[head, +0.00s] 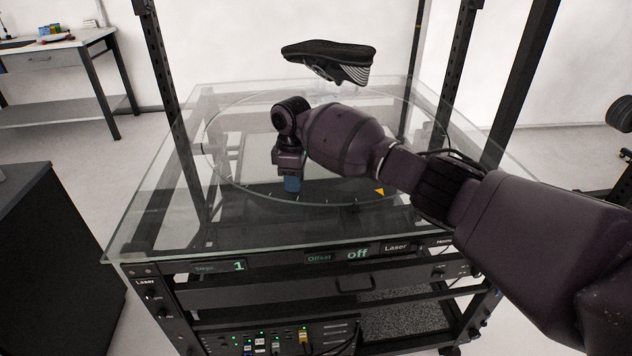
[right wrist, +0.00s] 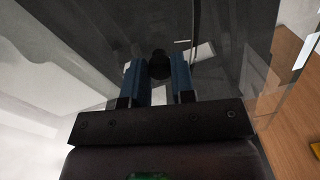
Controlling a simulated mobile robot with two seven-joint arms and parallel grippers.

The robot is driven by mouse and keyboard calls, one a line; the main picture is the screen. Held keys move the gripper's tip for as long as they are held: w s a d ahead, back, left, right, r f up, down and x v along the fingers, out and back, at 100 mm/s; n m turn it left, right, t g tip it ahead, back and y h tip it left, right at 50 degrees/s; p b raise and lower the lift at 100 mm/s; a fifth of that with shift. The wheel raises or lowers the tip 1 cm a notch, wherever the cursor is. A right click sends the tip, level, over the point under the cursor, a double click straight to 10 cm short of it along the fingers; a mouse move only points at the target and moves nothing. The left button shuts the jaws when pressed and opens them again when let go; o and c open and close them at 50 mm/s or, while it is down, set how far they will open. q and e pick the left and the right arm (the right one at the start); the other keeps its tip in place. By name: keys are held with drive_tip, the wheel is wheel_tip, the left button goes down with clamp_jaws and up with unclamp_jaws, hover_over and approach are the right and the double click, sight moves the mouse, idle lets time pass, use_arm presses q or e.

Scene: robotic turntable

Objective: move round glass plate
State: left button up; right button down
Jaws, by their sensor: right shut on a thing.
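The round glass plate (head: 228,150) is a clear disc with a thin visible rim. It lies on the square glass top of the turntable frame. My right gripper (head: 291,185) points down at the front part of the plate, its blue fingers low near the glass. In the right wrist view, the two blue fingers stand on either side of a small black knob (right wrist: 158,66), and the gripper is shut on it. The knob's join to the plate is hidden. My left gripper is not in view.
A black shoe (head: 330,58) appears above the back of the plate. Dark uprights (head: 165,75) rise around the glass top (head: 150,225). A front panel with "Laser" labels (head: 330,256) runs below. A dark cabinet (head: 45,235) stands left, and a workbench (head: 60,52) back left.

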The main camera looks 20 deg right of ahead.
sight(267, 186)
drive_tip(key=shift+m, duration=0.9)
drive_tip(key=w+a, duration=0.1)
drive_tip(key=w+a+b, duration=0.1)
drive_tip(key=a, duration=0.1)
drive_tip(key=w+a, duration=0.1)
drive_tip(key=shift+w+a+f+b, duration=0.25)
drive_tip(key=shift+a+f+b, duration=0.05)
drive_tip(key=shift+a+f, duration=0.1)
drive_tip(key=shift+w+a+r, duration=0.2)
drive_tip(key=shift+w+a, duration=0.35)
drive_tip(key=shift+w, duration=0.05)
drive_tip(key=c, duration=1)
unclamp_jaws()
drive_tip(key=shift+o, duration=0.3)
drive_tip(key=shift+r, duration=0.1)
wheel_tip(267, 186, up, 11)
drive_tip(key=p, duration=0.1)
drive_tip(key=shift+w, duration=0.15)
drive_tip(key=shift+d+f, duration=0.1)
drive_tip(key=shift+f, duration=0.1)
